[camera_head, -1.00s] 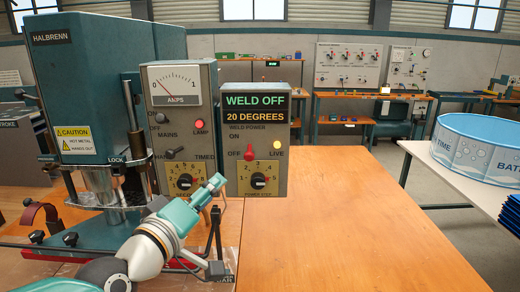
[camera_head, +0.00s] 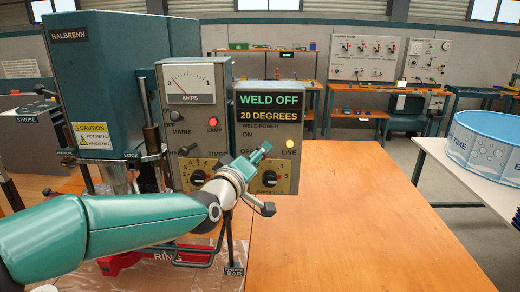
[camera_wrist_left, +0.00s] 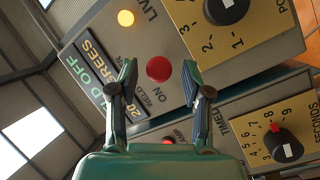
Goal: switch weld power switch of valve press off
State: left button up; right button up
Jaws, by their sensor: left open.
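The valve press (camera_head: 115,75) stands at the left with its grey control boxes. The right box shows a display (camera_head: 269,107) reading WELD OFF and 20 DEGREES. The weld power switch, a round red knob (camera_wrist_left: 159,69) by the ON label, shows between my fingers in the left wrist view; in the head view my gripper hides it. My left gripper (camera_head: 262,153) is open in front of that box. In the wrist view its fingers (camera_wrist_left: 159,85) are apart on either side of the knob; contact cannot be told. The right gripper is not in view.
The yellow LIVE lamp (camera_head: 290,144) is lit beside the switch. A dial (camera_head: 270,180) sits below it, a second box with an AMPS meter (camera_head: 191,83) to its left. The wooden bench (camera_head: 345,225) is clear on the right.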

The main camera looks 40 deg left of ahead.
pick_arm(q)
jog(key=shift+w+a, duration=0.15)
jog(key=shift+w, duration=0.65)
jog(key=shift+c, duration=0.2)
grip_shut()
jog(key=f+t+b, duration=0.1)
jog(key=b, duration=0.8)
jog(key=shift+f+m+t, duration=0.2)
jog(key=shift+m+t, duration=0.1)
jog(key=shift+w+r+b, duration=0.1)
jog(key=shift+r+b, duration=0.1)
jog(key=shift+b, duration=0.25)
jog(key=shift+r, duration=0.1)
jog(key=shift+o, duration=0.2)
grip_release()
